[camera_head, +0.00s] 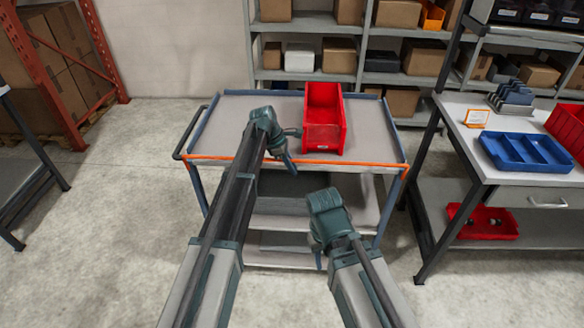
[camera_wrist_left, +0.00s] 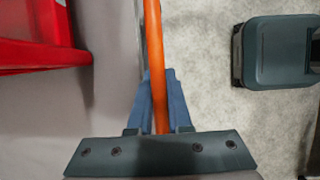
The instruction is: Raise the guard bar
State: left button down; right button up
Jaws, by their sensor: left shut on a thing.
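The orange guard bar (camera_head: 360,163) runs level along the front edge of the cart's top (camera_head: 240,115), from the left post to the right post. My left gripper (camera_head: 287,158) is at the middle of the bar. In the left wrist view the bar (camera_wrist_left: 154,45) passes between the blue fingers of my left gripper (camera_wrist_left: 160,100), which are shut on it. My right gripper (camera_head: 325,205) hangs in front of the cart, below and right of the left one, apart from the bar. Its fingers are hidden behind its wrist.
A red bin (camera_head: 323,118) stands on the cart top just behind the bar. A workbench (camera_head: 470,135) with a blue divided tray (camera_head: 525,152) stands at the right. Shelves with boxes are behind. Open floor (camera_head: 110,220) lies left of the cart.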

pick_arm(q)
jog(key=c, duration=0.8)
grip_release()
jog(key=shift+c, duration=0.2)
